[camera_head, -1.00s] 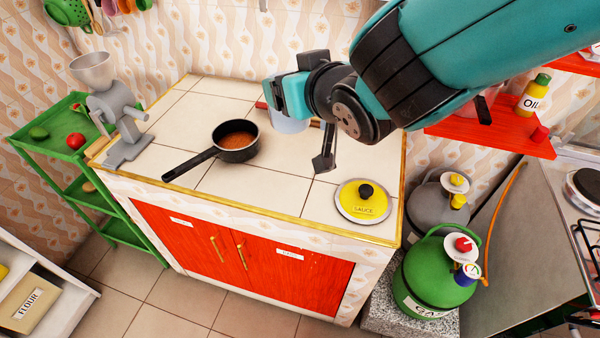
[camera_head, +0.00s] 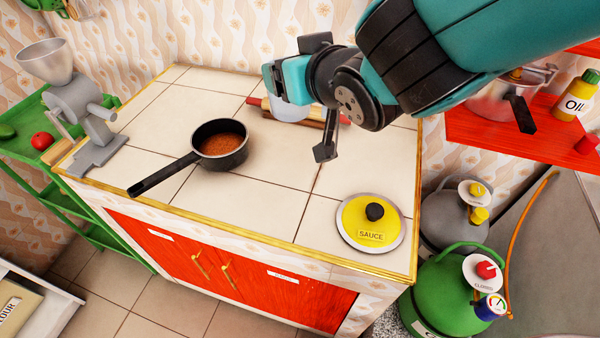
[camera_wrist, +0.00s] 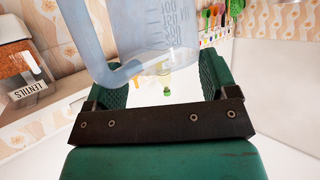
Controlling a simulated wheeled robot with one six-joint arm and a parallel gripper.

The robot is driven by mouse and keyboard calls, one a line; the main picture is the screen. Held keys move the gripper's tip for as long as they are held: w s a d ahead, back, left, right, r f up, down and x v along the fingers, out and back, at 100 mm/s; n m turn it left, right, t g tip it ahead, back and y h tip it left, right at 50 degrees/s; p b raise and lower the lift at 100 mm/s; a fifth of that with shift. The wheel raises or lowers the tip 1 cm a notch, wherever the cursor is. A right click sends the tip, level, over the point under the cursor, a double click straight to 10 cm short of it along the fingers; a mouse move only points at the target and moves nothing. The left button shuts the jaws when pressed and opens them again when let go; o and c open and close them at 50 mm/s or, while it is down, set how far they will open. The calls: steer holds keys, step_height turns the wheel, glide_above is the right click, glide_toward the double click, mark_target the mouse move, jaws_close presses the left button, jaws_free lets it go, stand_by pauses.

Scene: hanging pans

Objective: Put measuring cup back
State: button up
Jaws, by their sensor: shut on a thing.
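The measuring cup is clear, bluish plastic with printed marks and a handle. It fills the upper middle of the wrist view (camera_wrist: 155,35), between the green fingers of my gripper (camera_wrist: 163,85). In the head view a small part of the cup (camera_head: 288,114) shows below my teal gripper (camera_head: 287,82), above the back of the tiled counter. The gripper is shut on the cup; the exact contact is partly hidden. The cup's handle points to the lower left in the wrist view.
A black saucepan (camera_head: 221,152) with brown sauce and a yellow lid (camera_head: 371,222) stand on the counter (camera_head: 270,200). A rolling pin (camera_head: 300,112) lies behind my gripper. A grey grinder (camera_head: 82,115) stands left. Hanging utensils (camera_wrist: 218,18) and a lentils jar (camera_wrist: 22,70) show in the wrist view.

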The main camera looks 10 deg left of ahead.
mark_target(298, 117)
step_height(298, 117, down, 4)
steer(key=b, duration=0.2)
steer(key=shift+f+b, duration=0.1)
steer(key=shift+b, duration=0.3)
step_height(298, 117, down, 20)
steer(key=shift+r+p, duration=0.2)
steer(key=shift+p, duration=0.25)
steer(key=o, duration=1.4)
steer(key=shift+o, duration=0.2)
